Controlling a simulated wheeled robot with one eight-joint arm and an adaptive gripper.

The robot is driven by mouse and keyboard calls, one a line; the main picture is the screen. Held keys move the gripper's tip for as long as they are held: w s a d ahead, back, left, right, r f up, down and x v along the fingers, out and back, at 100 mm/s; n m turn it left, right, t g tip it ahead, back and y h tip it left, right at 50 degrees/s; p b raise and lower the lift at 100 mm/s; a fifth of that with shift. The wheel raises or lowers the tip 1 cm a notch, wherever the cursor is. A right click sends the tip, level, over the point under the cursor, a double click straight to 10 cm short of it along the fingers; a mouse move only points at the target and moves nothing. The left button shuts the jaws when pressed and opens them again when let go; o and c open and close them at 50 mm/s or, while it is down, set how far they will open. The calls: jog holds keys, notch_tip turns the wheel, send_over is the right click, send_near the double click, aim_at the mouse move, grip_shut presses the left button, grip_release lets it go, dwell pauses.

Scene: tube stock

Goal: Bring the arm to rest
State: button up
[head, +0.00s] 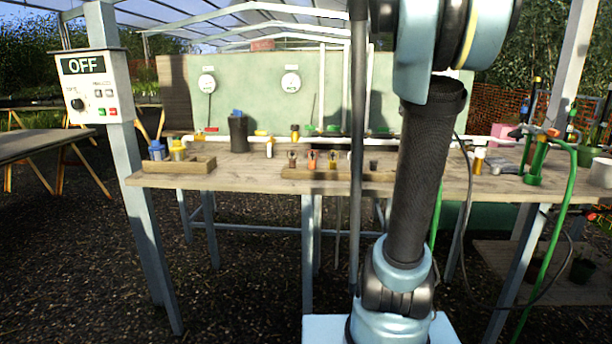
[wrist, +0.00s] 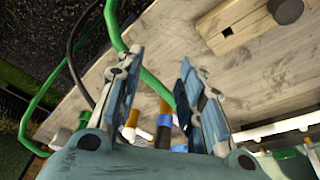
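My gripper (wrist: 160,92) shows only in the wrist view. Its two blue-grey fingers stand apart with nothing gripped between them. Beyond the fingers lie the wooden bench top (wrist: 150,50), a green hose and small blue, white and orange items, partly hidden by the fingers. In the head view my arm rises in front of the bench at the right of centre, and its end is out of the picture.
The wooden bench (head: 240,178) carries a wooden block with several small tubes, a tray (head: 170,167) with blue and yellow items, and a black cup (head: 239,133). A green hose (head: 562,225) hangs at the right. A control box (head: 92,85) reading OFF is on the left post.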

jog(key=s+a+f+n+y, duration=0.1)
jog(key=s+a+f+n, duration=0.5)
jog(key=s+f, duration=0.5)
jog(key=s+a+f+n+t+y, duration=0.1)
jog(key=s+a+f+n+y, duration=0.1)
jog(key=s+a+f+n, duration=0.4)
jog(key=s+a+f, duration=0.5)
jog(key=f, duration=0.3)
jog(key=shift+a, duration=0.3)
